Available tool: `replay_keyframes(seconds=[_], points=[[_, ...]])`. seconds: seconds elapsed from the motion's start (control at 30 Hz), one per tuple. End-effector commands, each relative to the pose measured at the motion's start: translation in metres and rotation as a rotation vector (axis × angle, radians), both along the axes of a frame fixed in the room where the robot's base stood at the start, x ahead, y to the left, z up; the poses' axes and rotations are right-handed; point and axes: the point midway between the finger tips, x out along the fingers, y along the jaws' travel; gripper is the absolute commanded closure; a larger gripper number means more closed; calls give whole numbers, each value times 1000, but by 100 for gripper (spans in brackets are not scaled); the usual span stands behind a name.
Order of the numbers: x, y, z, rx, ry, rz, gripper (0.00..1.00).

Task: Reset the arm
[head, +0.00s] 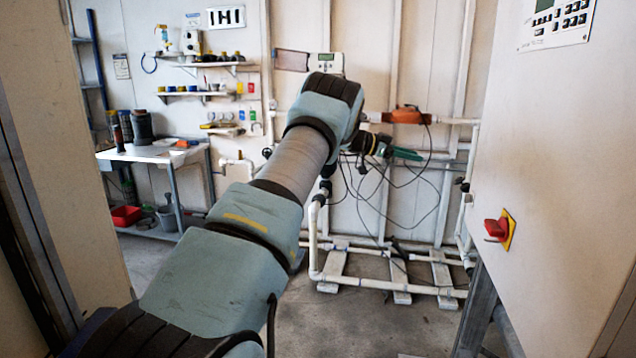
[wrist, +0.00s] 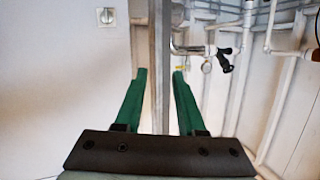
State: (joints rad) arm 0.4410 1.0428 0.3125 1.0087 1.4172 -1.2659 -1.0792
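My arm reaches up and forward across the middle of the head view. My gripper (head: 408,154) shows small at its far end, pointing right towards the white cabinet. In the wrist view the two green fingers of my gripper (wrist: 159,72) stand apart with nothing held between them. A vertical grey post (wrist: 159,40) shows in the gap, apparently beyond the fingers. In the head view my forearm hides part of the wall and pipes behind it.
A white cabinet (head: 545,150) with a red rotary switch (head: 497,227) stands close at right. White pipes (head: 385,286) run along the back wall and low over the floor. A workbench (head: 150,154) stands at left. Bare floor (head: 350,325) lies between them.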

Motion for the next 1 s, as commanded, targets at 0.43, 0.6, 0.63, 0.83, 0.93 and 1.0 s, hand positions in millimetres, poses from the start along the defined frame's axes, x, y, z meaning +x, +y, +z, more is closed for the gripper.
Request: replay_keyframes(seconds=[0.43, 0.6, 0.63, 0.83, 0.93, 1.0], points=[[17, 269, 33, 132, 122, 1117, 61], [-77, 337, -13, 353, 330, 1303, 61], [-96, 346, -21, 391, 370, 1323, 61], [-230, 381, -65, 633, 637, 1368, 61], [-291, 389, -80, 728, 758, 1355, 61], [-326, 390, -87, 777, 828, 1340, 61]])
